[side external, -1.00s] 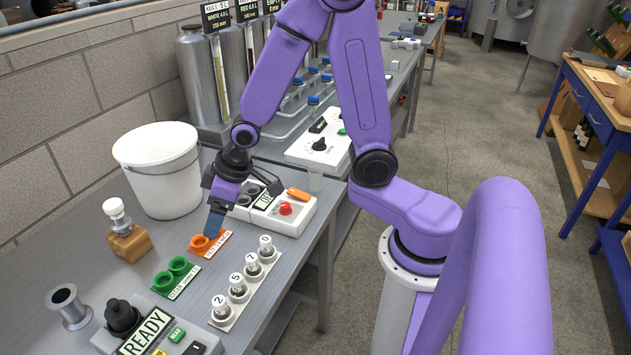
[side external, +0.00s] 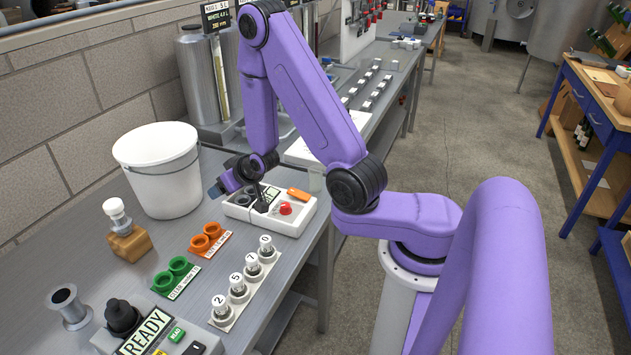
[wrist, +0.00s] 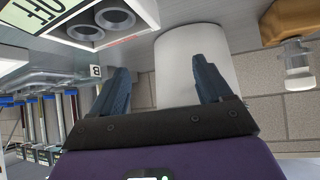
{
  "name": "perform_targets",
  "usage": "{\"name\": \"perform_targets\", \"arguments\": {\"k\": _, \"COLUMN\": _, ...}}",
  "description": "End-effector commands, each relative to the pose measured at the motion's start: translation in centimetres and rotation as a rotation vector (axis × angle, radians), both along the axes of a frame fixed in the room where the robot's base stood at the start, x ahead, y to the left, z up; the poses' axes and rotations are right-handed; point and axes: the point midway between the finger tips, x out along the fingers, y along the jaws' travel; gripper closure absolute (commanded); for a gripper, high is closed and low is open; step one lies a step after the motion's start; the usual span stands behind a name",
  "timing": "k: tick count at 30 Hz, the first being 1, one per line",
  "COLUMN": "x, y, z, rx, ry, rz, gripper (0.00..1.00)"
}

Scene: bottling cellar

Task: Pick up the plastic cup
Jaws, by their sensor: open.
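I do not make out a plastic cup now; my arm covers the spot to the right of the white switch box (side external: 284,217), where a small clear cup stood in the earlier side view. My gripper (side external: 217,189) is low over the bench near the left end of that box, tilted over and facing towards the white bucket (side external: 163,182). In the wrist view my gripper (wrist: 162,84) has its two dark fingers wide apart. The white bucket (wrist: 188,62) shows beyond and between them, and nothing is held.
Orange rings (side external: 208,237), green rings (side external: 177,275) and a row of numbered capped bottles (side external: 238,288) stand on the bench front. A wooden block with a white-topped piece (side external: 130,243) is at left. A READY box (side external: 147,333) is at the near edge.

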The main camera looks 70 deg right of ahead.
Motion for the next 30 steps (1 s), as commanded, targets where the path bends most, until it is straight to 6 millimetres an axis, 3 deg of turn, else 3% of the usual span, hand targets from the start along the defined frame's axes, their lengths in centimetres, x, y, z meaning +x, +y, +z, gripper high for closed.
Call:
{"name": "perform_targets", "arguments": {"k": 8, "x": -2.9, "y": -4.9, "z": -1.3, "rx": -0.038, "ry": -0.104, "rz": -0.198, "gripper": 0.22}}
{"name": "perform_targets", "arguments": {"k": 15, "x": -7.0, "y": -8.6, "z": -1.9, "rx": -0.09, "ry": -0.193, "rz": -0.366, "gripper": 0.22}}
{"name": "perform_targets", "arguments": {"k": 30, "x": -17.1, "y": -13.0, "z": -2.5, "rx": -0.215, "ry": -0.33, "rz": -0.649, "gripper": 0.22}}
